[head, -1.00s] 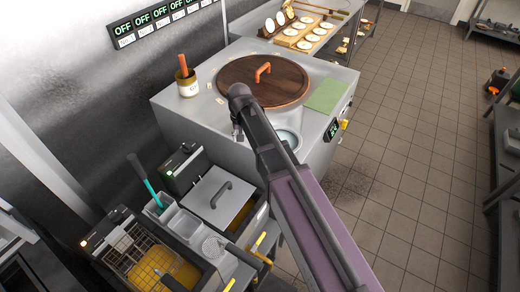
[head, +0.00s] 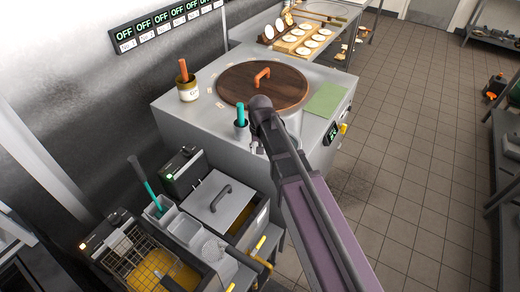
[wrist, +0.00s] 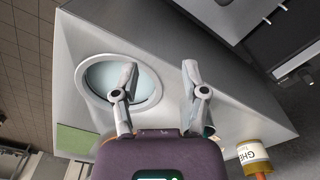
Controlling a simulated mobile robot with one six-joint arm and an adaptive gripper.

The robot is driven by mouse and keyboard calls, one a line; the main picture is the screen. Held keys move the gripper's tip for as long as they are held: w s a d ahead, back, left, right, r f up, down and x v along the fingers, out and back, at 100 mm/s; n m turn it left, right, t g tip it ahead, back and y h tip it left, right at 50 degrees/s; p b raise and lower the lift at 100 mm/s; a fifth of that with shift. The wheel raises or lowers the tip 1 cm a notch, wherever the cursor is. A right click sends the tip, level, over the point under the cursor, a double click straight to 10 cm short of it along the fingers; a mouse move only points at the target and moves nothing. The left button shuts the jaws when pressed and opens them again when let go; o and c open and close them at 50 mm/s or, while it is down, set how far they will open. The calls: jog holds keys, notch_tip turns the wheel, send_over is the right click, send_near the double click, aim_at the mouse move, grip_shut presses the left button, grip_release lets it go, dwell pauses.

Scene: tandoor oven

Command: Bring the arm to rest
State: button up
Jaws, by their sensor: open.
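My arm reaches from the lower right of the head view up over the front of the steel tandoor counter. My gripper (head: 255,146) hangs at its far end, pointing down beside the counter's front edge. In the wrist view the two fingers (wrist: 159,72) are spread apart with nothing between them. Below them lie the grey counter top (wrist: 225,110) and a round pale recess (wrist: 103,75) at the left finger.
A wooden lid (head: 240,88) with an orange handle covers the tandoor. A ghee jar (head: 188,92), a teal-handled tool (head: 241,117) and a green mat (head: 326,100) are around it. Fryers (head: 220,205) stand at lower left. The tiled floor at right (head: 420,140) is clear.

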dwell(0.3)
jog(key=s+d, duration=0.5)
jog(key=d, duration=0.6)
jog(key=s+d+m, duration=0.1)
jog(key=s+d, duration=0.4)
jog(key=d, duration=0.6)
jog(key=shift+s+d+m, duration=0.3)
jog(key=shift+s+d, duration=0.05)
jog(key=shift+s, duration=0.05)
